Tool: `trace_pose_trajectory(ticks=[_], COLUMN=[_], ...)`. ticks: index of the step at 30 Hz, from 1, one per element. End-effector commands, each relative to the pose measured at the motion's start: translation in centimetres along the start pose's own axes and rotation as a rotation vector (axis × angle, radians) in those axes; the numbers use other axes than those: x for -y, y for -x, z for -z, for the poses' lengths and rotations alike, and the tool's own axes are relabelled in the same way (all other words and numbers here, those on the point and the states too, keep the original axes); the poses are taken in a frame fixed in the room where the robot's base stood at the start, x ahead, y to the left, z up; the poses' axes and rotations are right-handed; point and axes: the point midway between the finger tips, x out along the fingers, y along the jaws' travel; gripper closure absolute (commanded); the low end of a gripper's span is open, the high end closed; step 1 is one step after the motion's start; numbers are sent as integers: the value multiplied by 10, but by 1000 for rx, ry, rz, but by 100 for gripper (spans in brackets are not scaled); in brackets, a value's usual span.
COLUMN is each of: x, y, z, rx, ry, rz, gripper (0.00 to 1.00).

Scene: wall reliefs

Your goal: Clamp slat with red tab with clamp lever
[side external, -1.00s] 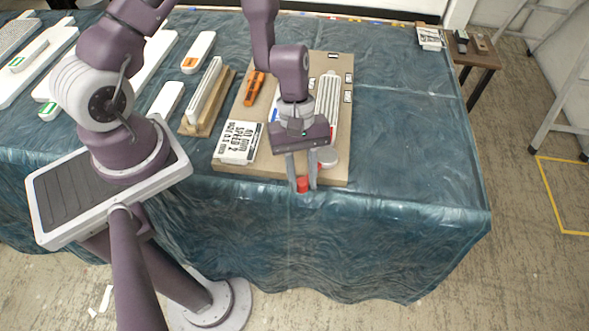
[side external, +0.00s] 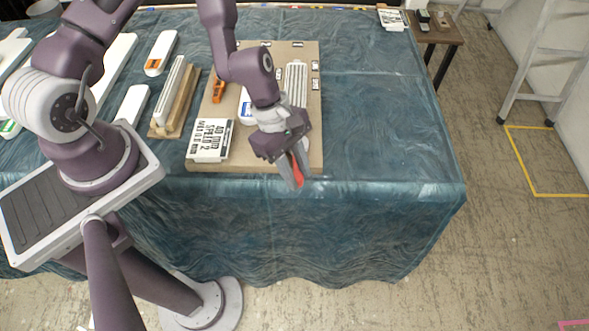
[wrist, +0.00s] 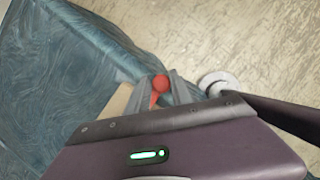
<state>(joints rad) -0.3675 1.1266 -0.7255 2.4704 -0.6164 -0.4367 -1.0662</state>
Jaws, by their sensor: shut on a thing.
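My gripper (side external: 294,177) is at the front edge of the table, tilted, with its fingers pointing down. It is shut on a red lever (side external: 299,172). In the wrist view the lever's round red knob (wrist: 160,83) and part of its shaft show between the two fingers (wrist: 161,90). A white ribbed slat (side external: 297,85) lies on the brown board (side external: 268,60) behind the gripper. The slat's near end and the lever's base are mostly hidden by my gripper, and I cannot make out a red tab on the slat.
A black-and-white printed card (side external: 210,140) lies at the board's near left. An orange tool (side external: 218,90) lies on the board. A white bar on a wooden holder (side external: 175,95) stands to the left. The cloth (side external: 390,130) right of the board is clear.

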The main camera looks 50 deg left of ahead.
Motion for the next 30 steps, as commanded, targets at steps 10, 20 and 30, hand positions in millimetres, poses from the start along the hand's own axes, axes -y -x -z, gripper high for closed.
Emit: trace_pose_trajectory(ticks=[10,20,30], x=[-3,-2,-3], y=[-1,0,50], z=[6,3,3], rx=[-14,-8,-11], ry=[17,8,9], rz=[-8,-5,-12], gripper=[100,54,54])
